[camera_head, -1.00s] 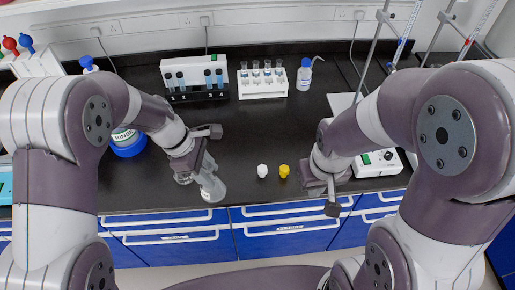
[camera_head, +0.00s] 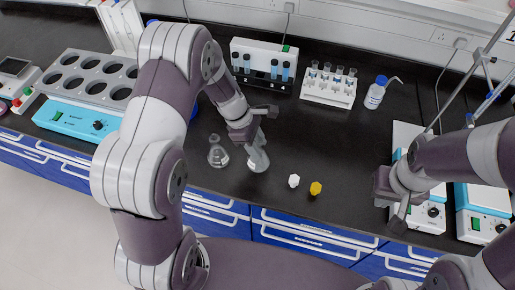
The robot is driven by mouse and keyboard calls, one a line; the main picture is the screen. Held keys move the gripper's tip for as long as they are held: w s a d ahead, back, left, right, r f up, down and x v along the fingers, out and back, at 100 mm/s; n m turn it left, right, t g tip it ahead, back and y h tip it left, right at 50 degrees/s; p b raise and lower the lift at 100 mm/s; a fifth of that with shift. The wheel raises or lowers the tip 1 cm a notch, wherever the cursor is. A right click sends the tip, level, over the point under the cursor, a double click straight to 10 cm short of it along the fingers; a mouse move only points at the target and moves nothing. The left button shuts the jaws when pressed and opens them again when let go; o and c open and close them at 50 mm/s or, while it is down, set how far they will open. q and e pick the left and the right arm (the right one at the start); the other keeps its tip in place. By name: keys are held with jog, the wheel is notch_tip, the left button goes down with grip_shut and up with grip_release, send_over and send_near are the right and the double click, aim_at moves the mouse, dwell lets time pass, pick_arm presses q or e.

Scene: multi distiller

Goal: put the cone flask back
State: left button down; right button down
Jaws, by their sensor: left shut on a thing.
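My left gripper (camera_head: 257,124) is shut on a clear cone flask (camera_head: 258,157), which is near upright over the black bench. Whether its base touches the bench is hard to tell. A second clear cone flask (camera_head: 217,153) stands on the bench just left of it, apart from the gripper. My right gripper (camera_head: 391,202) is low at the right, by the front of a white and teal device; its jaws are not clear.
A white stopper (camera_head: 294,181) and a yellow one (camera_head: 316,188) lie right of the held flask. A tube rack (camera_head: 328,91), a wash bottle (camera_head: 375,94) and a teal water bath (camera_head: 76,121) stand around. The bench middle behind the stoppers is clear.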

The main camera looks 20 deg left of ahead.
pick_arm(q)
jog(key=f, duration=0.2)
jog(key=shift+s+a+f, duration=0.1)
jog(key=shift+s+f, duration=0.2)
jog(key=shift+f, duration=0.2)
jog(key=shift+w, duration=0.15)
jog(key=shift+f, duration=0.2)
jog(key=c, duration=0.7)
grip_release()
jog(key=shift+r, duration=0.1)
jog(key=shift+o, duration=0.2)
